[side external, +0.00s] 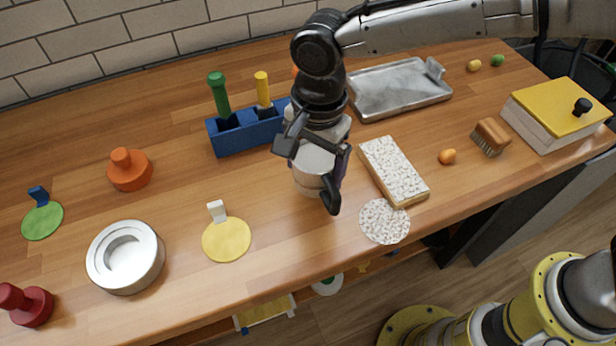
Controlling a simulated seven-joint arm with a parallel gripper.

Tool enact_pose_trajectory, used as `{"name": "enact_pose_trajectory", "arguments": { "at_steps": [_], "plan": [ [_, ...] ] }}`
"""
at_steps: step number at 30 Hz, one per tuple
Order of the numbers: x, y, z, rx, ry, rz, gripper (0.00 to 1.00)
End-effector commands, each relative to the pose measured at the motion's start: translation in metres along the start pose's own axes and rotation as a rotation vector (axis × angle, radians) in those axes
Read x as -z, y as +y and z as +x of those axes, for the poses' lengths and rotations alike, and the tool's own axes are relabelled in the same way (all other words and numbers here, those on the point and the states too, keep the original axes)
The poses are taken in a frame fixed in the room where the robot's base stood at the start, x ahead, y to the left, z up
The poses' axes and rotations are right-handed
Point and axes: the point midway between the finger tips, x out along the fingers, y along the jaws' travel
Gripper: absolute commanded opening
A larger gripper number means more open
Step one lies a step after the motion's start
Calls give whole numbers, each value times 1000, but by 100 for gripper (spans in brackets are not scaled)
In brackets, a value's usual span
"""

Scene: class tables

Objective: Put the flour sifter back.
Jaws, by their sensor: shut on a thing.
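My gripper (311,168) is low over the middle of the table, its dark fingers on either side of a pale, round, cup-like thing (312,182). It is shut on this thing, which I take to be the flour sifter. The fingers and wrist hide much of it, so its handle and full shape do not show. It appears upright; I cannot tell whether its base touches the table.
A blue holder (228,139) with green and yellow handles stands behind left. A speckled block (395,170) and speckled disc (385,222) lie right, a metal tray (398,90) behind. A yellow disc (226,240) and grey round dish (125,257) lie left. Clear wood lies in front.

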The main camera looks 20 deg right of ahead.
Motion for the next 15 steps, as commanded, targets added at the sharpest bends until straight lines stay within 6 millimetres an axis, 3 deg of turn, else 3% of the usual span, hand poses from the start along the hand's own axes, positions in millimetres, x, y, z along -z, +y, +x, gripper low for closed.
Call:
{"name": "enact_pose_trajectory", "arguments": {
  "at_steps": [5, 12, 15],
  "plan": [
    [-1, -7, 7, 3, -1, 0, 6],
    [-2, -9, 38, 0, 0, 0, 6],
    [-2, -10, 42, 4, -1, 0, 6]
  ]
}}
